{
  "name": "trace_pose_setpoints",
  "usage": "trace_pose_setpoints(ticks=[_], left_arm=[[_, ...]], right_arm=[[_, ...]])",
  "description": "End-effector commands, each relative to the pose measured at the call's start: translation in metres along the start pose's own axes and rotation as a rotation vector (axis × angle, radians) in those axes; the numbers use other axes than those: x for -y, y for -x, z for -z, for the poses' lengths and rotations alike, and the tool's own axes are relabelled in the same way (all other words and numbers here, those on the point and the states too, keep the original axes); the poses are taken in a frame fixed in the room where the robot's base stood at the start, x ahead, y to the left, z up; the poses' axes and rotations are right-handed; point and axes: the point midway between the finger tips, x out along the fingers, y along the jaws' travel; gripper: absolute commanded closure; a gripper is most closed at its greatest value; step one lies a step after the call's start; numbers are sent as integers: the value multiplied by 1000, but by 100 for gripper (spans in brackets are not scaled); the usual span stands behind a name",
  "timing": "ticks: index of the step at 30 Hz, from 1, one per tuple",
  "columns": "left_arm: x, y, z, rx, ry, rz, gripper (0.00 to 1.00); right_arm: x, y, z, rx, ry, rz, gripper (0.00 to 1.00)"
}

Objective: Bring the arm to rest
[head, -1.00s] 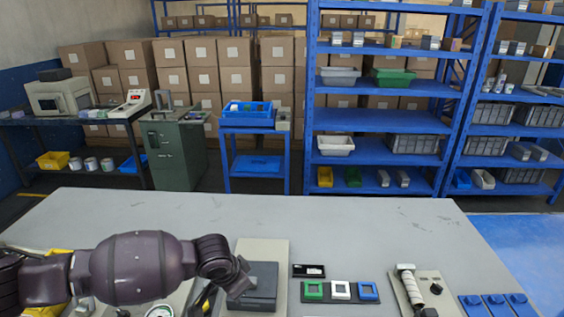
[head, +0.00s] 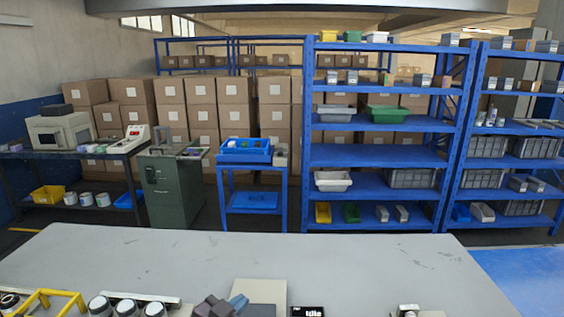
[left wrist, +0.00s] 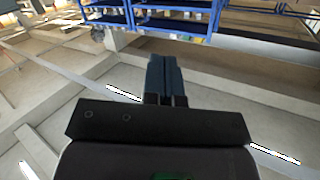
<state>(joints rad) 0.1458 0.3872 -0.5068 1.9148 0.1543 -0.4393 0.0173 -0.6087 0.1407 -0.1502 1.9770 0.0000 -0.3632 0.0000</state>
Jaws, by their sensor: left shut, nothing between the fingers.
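My left gripper (head: 238,301) shows at the bottom edge of the head view, in front of the pale machine plate (head: 262,287) on the table. Only its dark body and blue-grey fingers show; the rest of the arm is below the picture. In the left wrist view the two blue-grey fingers (left wrist: 165,75) are pressed together with nothing between them. Beyond them are pale floor or wall surfaces and blue shelving, and they touch nothing visible. My right gripper is not in view.
The grey table (head: 330,258) is bare across its far part. At its near edge are a yellow frame (head: 45,297), several round jars (head: 127,306) and a small black display (head: 308,312). Behind stand a green cabinet (head: 172,187), a blue cart (head: 252,181) and blue shelves (head: 385,155).

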Motion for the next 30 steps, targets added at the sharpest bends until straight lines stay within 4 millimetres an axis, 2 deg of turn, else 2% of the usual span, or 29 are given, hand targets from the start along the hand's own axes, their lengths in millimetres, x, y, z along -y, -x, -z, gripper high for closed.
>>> trace_pose_setpoints(ticks=[1, 6, 10, 14, 19, 21, 24, 30], left_arm=[[5, 12, -15, 7, 24, 41, 100], [25, 56, -62, 51, 77, 181, 100], [33, 97, -106, 121, 131, 278, 100], [33, 145, -153, 220, 193, 362, 100], [16, 206, -207, 349, 279, 435, 100], [5, 224, -222, 390, 305, 447, 100], [-9, 242, -236, 431, 328, 450, 100], [-17, 255, -245, 460, 339, 451, 100]], right_arm=[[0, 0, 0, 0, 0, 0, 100], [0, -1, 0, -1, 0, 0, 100], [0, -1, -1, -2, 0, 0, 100], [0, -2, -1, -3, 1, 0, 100], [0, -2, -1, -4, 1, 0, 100], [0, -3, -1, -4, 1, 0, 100], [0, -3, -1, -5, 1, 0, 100], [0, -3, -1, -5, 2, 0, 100]])
